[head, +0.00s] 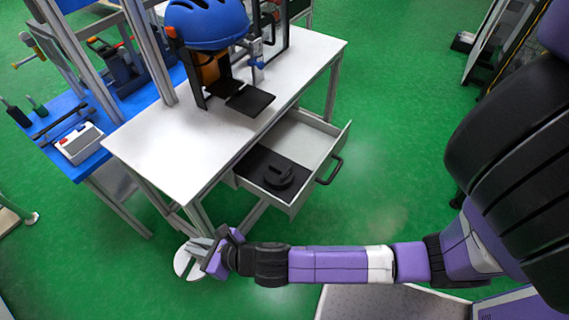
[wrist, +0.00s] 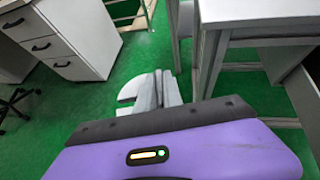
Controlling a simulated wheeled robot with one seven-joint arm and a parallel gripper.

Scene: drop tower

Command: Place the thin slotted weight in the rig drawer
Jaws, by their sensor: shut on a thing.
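The thin slotted weight is a pale, flat disc (head: 186,265) with a slot cut into it. My gripper (head: 205,258) is shut on it and holds it over the green floor, beside the near leg of the white table. In the wrist view the disc (wrist: 130,92) shows beyond my gripper fingers (wrist: 160,92), which hide part of it. The rig drawer (head: 318,147) is pulled open under the table's right end, to the right of and beyond my gripper. A black slotted weight (head: 281,178) lies in the drawer on a dark liner.
The white table (head: 150,145) carries a rig with a blue helmet (head: 208,22). A blue bench (head: 60,105) with tools stands at the left. A table leg (head: 197,215) is close to my gripper. The drawer's right part looks bare.

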